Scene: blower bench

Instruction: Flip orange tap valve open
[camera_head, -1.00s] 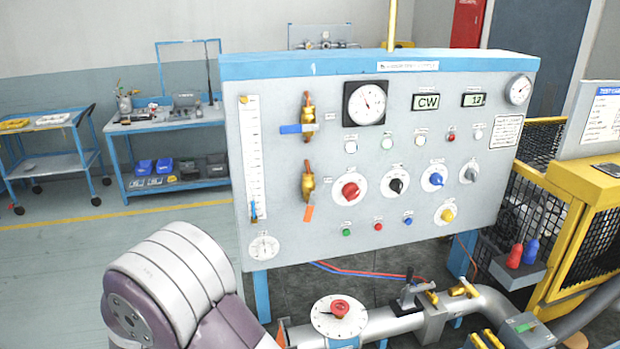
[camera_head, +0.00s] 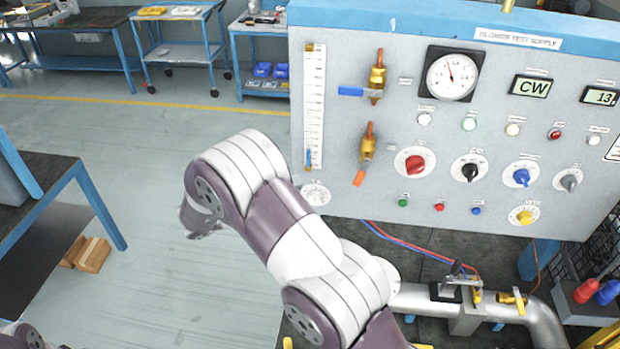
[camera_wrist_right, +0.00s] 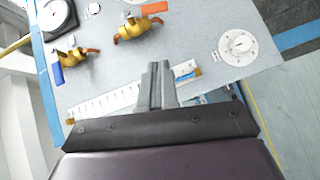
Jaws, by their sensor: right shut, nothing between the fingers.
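The orange tap valve is a brass body (camera_head: 367,146) on the panel's left part, with a flat orange handle (camera_head: 359,178) hanging down and slightly left. In the right wrist view the brass body (camera_wrist_right: 138,27) and orange handle (camera_wrist_right: 155,8) show near the top, turned by the camera's tilt. My right gripper (camera_wrist_right: 161,70) is shut and empty, its fingers together in front of the panel, apart from the valve in that picture. In the head view my right arm bends left of the panel and its fingers are hidden. My left gripper is out of view.
A similar tap with a blue handle (camera_head: 352,91), held sideways, sits above. A scale tube (camera_head: 313,110) and small round dial (camera_head: 315,194) are left of the valves; knobs and a gauge (camera_head: 452,76) are right. Pipework (camera_head: 420,300) runs below.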

